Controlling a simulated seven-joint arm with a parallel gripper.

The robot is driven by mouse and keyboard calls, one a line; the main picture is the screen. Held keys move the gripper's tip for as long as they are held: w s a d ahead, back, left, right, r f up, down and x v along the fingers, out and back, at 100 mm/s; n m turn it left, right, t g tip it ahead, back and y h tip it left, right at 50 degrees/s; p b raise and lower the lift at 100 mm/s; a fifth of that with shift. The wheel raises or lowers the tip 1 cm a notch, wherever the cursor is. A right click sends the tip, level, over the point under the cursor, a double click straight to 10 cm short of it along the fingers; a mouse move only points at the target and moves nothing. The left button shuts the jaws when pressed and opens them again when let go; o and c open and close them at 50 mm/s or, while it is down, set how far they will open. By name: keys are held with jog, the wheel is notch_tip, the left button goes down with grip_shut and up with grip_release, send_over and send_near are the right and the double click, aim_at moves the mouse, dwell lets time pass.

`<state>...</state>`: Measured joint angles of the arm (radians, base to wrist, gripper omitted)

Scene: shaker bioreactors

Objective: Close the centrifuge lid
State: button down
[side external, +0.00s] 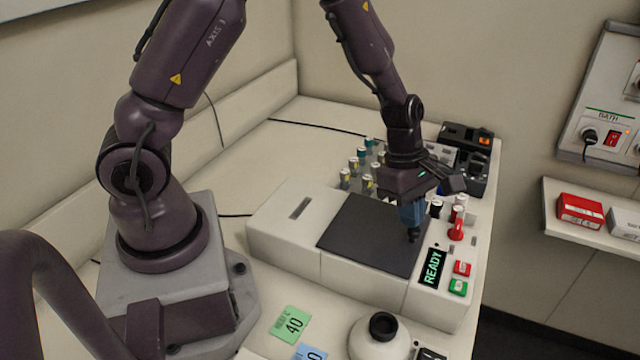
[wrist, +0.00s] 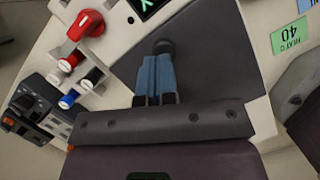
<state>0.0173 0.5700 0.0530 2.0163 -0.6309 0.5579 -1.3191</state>
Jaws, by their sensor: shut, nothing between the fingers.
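The centrifuge (side external: 290,225) is a long white box on the bench, with a dark grey lid (side external: 362,232) lying flat and level with its top. The lid also fills much of the wrist view (wrist: 210,70). My gripper (side external: 413,236) is shut and empty, pointing down over the lid's right edge, close to the display. In the wrist view its blue fingers (wrist: 163,48) are together, with their dark tips at or just above the lid. I cannot tell whether they touch it. The display (side external: 432,268) reads READY.
Red and green buttons (side external: 460,277) and a red lever (side external: 457,226) are near my gripper. Several capped vials (side external: 357,165) stand behind the centrifuge. The back left bench is clear.

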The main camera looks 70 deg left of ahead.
aim_at(389, 220)
jog(key=shift+s+a+r, duration=0.1)
jog(key=shift+s+a, duration=0.05)
jog(key=shift+a, duration=0.4)
jog(key=a, duration=0.2)
jog(key=s+a, duration=0.1)
jog(key=shift+r, duration=0.35)
jog(key=w+v, duration=0.1)
jog(key=v, duration=0.9)
jog(key=s+d+r+m+t+y, duration=0.1)
jog(key=s+r+m+t, duration=0.1)
jog(key=s+r+m, duration=0.4)
jog(key=s+d+r+m+t+y, duration=0.2)
jog(key=s+r+m, duration=0.4)
jog(key=s+m, duration=0.5)
jog(key=m, duration=0.4)
jog(key=shift+s+m+t, duration=0.2)
jog(key=shift+m+t, duration=0.1)
jog(key=c, duration=1.8)
grip_release()
jog(key=shift+r, duration=0.1)
jog(key=shift+c, duration=0.2)
